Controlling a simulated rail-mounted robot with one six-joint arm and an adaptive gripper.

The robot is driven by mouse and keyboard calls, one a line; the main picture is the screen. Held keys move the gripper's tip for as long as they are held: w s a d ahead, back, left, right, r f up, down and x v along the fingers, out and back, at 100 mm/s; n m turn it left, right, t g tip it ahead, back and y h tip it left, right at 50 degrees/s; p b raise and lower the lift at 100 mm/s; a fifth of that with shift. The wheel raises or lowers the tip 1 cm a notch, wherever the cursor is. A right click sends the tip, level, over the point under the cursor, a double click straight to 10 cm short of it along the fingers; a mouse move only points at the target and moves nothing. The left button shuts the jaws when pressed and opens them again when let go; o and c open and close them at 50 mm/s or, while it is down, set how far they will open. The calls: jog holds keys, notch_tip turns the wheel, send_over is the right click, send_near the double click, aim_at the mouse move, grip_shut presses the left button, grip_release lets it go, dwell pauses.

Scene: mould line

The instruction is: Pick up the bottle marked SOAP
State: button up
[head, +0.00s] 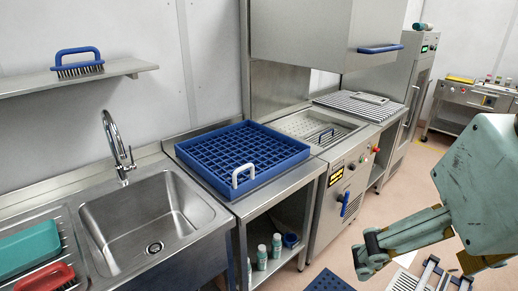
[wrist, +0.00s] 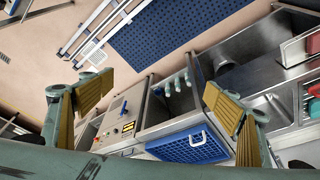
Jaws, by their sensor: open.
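Several small pale bottles with green parts (head: 262,257) stand on the lower shelf of the steel table, in the head view. They also show small in the wrist view (wrist: 177,82), inside the table's open bay. Their lettering is too small to read, so I cannot tell which is marked SOAP. My gripper (head: 372,252) is at the right of the head view, apart from the bottles. In the wrist view my gripper (wrist: 157,92) has its two yellow-padded fingers wide apart with nothing between them.
A blue rack (head: 245,147) lies on the table above the shelf, and a blue cup (head: 291,239) stands by the bottles. The sink (head: 150,215) is left, the machine with a control panel (head: 338,190) right. A blue mat (head: 328,281) lies on the floor in front.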

jog(key=c, duration=1.5)
jog(key=shift+w, duration=0.15)
